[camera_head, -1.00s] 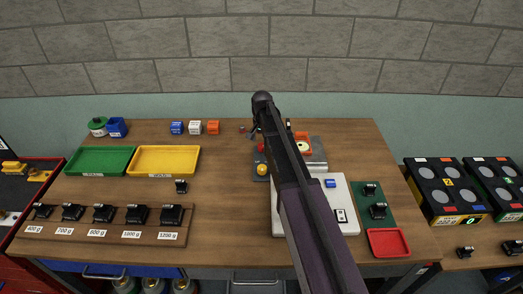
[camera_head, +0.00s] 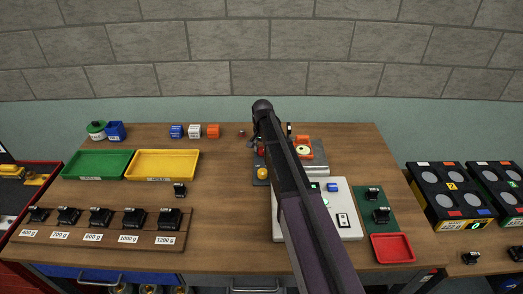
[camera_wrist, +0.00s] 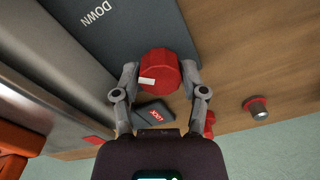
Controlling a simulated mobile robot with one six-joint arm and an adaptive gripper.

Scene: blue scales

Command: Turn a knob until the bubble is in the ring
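In the wrist view a red knob (camera_wrist: 162,70) with a white mark stands by a dark plate lettered DOWN. My gripper (camera_wrist: 161,74) has one finger on each side of it, and the fingertips appear to press on its sides. In the head view a red knob (camera_head: 261,151) and a yellow knob (camera_head: 262,173) show just left of my arm. An orange block with a pale round level (camera_head: 303,149) sits right of my arm on the grey device. The bubble and ring are too small to read. My arm hides my fingertips in the head view.
A white scale (camera_head: 348,205) lies under my arm, with a green mat (camera_head: 373,220) and a red tray (camera_head: 392,247) at its right. Green (camera_head: 97,164) and yellow trays (camera_head: 162,165) and a rack of black weights (camera_head: 97,233) stand left.

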